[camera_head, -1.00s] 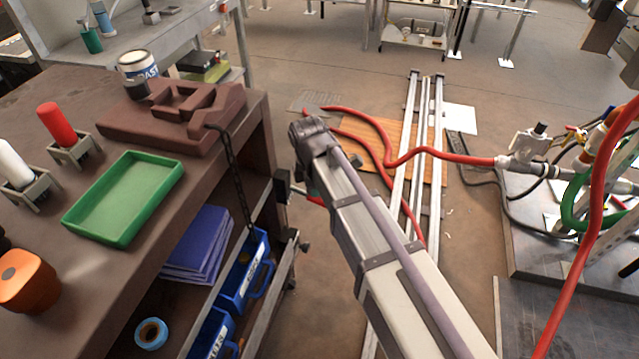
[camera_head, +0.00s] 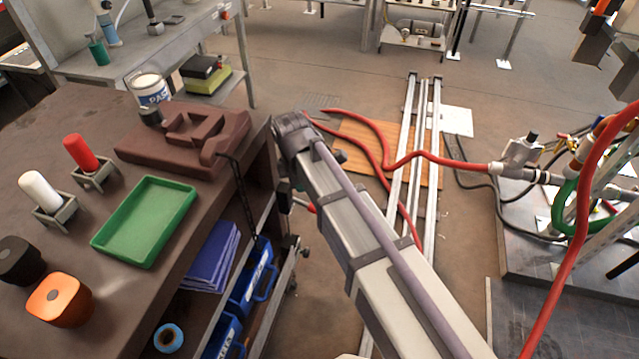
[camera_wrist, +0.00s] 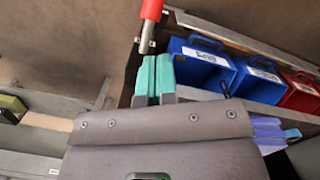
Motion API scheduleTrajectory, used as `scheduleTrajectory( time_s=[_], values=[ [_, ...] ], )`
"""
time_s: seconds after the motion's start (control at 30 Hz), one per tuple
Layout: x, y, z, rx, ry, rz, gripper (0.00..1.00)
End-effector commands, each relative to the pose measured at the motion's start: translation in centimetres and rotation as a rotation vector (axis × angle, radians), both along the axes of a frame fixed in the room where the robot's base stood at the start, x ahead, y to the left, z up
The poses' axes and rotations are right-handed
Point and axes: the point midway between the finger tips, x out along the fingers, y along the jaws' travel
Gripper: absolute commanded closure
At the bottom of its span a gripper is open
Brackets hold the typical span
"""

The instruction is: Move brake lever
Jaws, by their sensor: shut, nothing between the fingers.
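A red-handled lever (camera_wrist: 152,10), which looks like the brake lever, rises at the top middle of the wrist view on a short metal shaft. A small red piece beside my arm in the head view (camera_head: 311,208) may be the same lever, mostly hidden. My gripper (camera_wrist: 155,60) has teal fingers that are shut together and empty. In the wrist view the fingertips are just below the lever's shaft. I cannot tell whether they touch it. In the head view my arm hides most of the gripper, beside the workbench's right side.
The brown workbench (camera_head: 125,335) holds a green tray (camera_head: 145,222), a brown block (camera_head: 160,155) and a paint can (camera_head: 150,88). Blue bins (camera_head: 252,282) fill its lower shelf; a red bin (camera_wrist: 300,95) shows in the wrist view. A red hose (camera_head: 430,156) crosses the floor on the right.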

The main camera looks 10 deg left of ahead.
Motion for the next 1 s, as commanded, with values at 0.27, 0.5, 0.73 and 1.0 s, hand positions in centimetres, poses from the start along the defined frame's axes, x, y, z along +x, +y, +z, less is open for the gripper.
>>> scheduleTrajectory(
  time_s=[0.27, 0.5, 0.73, 1.0],
  values=[
    [-0.2, 0.4, 4.5, 0.000, 0.000, 0.000, 1.00],
    [-0.2, 0.4, 4.2, 0.000, 0.000, 0.001, 1.00],
    [-0.2, 0.4, 4.2, 0.001, -0.002, -0.023, 1.00],
    [-2.6, -3.9, 4.2, 0.052, -0.038, -0.684, 1.00]
  ],
)
